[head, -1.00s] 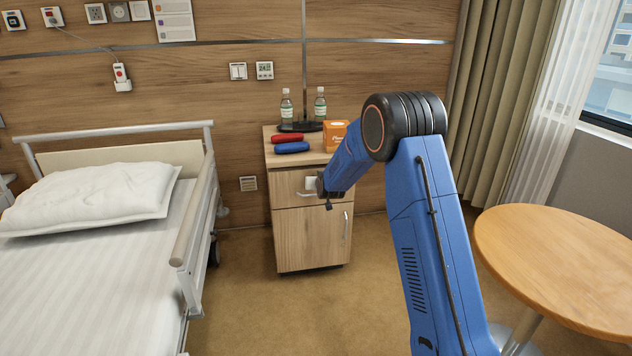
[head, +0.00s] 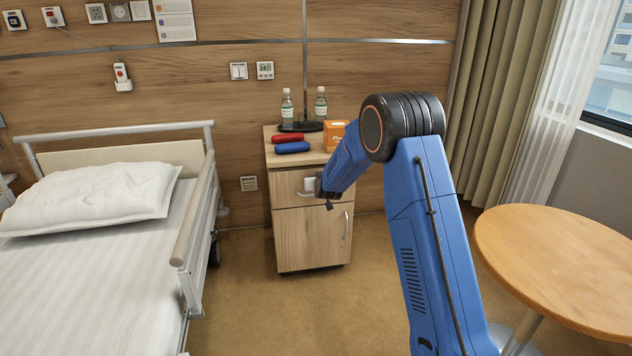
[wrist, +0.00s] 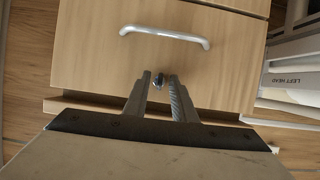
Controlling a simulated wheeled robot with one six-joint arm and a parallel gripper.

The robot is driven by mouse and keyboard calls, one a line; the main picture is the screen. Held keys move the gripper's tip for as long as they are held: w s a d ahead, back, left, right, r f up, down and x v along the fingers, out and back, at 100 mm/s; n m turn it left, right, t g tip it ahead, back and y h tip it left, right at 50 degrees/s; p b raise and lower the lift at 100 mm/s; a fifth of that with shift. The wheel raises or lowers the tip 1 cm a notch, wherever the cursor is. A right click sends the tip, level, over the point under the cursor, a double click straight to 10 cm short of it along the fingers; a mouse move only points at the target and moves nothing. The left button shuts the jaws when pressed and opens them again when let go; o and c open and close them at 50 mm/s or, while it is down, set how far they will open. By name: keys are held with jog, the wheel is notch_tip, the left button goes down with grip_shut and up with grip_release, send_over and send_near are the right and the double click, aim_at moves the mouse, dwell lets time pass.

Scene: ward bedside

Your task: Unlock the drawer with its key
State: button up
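The bedside cabinet's top drawer (head: 286,184) is closed. Its front fills much of the wrist view (wrist: 90,60), with a pale bar handle (wrist: 165,34). A small dark piece (wrist: 158,81) sits at the drawer front between my fingertips; it looks like the key or lock, but I cannot tell which. My gripper (wrist: 159,84) points at the drawer front, its two fingers apart on either side of this piece with a visible gap. In the head view, my arm hides most of my gripper and the lock area.
The cabinet top holds two bottles (head: 287,106), a red case (head: 287,138), a blue case (head: 292,147) and an orange box (head: 336,134). The bed (head: 90,260) stands to the left, a round wooden table (head: 560,265) to the right. Floor in front of the cabinet is clear.

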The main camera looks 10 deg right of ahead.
jog(key=shift+s, duration=0.1)
jog(key=v, duration=1.7)
jog(key=shift+r, duration=0.15)
jog(key=shift+s, duration=0.1)
